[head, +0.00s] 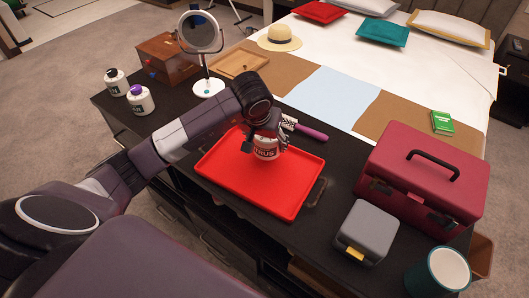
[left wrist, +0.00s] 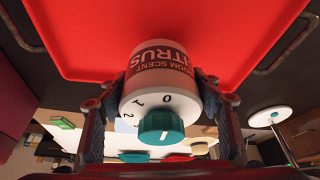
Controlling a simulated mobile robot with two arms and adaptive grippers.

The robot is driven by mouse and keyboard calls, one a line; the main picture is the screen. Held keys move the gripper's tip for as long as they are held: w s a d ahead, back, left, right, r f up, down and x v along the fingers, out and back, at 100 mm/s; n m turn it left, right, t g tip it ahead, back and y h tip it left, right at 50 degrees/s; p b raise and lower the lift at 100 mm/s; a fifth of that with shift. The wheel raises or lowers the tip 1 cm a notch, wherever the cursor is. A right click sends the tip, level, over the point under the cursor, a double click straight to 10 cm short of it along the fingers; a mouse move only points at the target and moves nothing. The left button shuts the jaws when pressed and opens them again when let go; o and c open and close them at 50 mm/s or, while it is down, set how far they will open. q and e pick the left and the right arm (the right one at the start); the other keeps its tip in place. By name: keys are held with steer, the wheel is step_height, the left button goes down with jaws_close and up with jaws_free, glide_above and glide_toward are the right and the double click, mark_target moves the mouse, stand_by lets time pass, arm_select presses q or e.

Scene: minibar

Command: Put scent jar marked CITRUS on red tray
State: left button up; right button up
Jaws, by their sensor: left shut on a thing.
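The CITRUS scent jar (head: 266,153) is white with a dark CITRUS label. The left wrist view shows its label and a teal knob on its numbered lid (left wrist: 162,75). My left gripper (head: 266,139) is shut on the jar, with one finger on each side, as the left wrist view (left wrist: 160,100) also shows. The jar is over the far part of the red tray (head: 245,185). I cannot tell whether its base touches the tray. My right gripper is not in view.
Two other white jars, one with a black knob (head: 115,82) and one with a purple knob (head: 140,101), stand at the left. A mirror (head: 204,45), purple brush (head: 306,131), grey case (head: 366,232), red toolbox (head: 422,180) and teal cup (head: 440,273) surround the tray.

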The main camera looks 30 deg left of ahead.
mark_target(264, 140)
arm_select(q)
step_height(264, 140, down, 3)
steer(key=shift+d+f+b, duration=0.1)
steer(key=shift+d+b, duration=0.05)
steer(key=shift+b, duration=0.65)
steer(key=shift+f, duration=0.3)
steer(key=shift+a+r, duration=0.1)
steer(key=shift+a, duration=0.1)
steer(key=o, duration=1.3)
steer(key=shift+o, duration=0.7)
steer(key=shift+d+r, duration=0.1)
steer(key=p+v, duration=0.7)
steer(key=v, duration=0.4)
steer(key=shift+w+r, duration=0.1)
steer(key=shift+r, duration=0.05)
steer(key=shift+s+r+p, duration=0.25)
steer(key=shift+r+p, duration=0.05)
steer(key=shift+p, duration=0.05)
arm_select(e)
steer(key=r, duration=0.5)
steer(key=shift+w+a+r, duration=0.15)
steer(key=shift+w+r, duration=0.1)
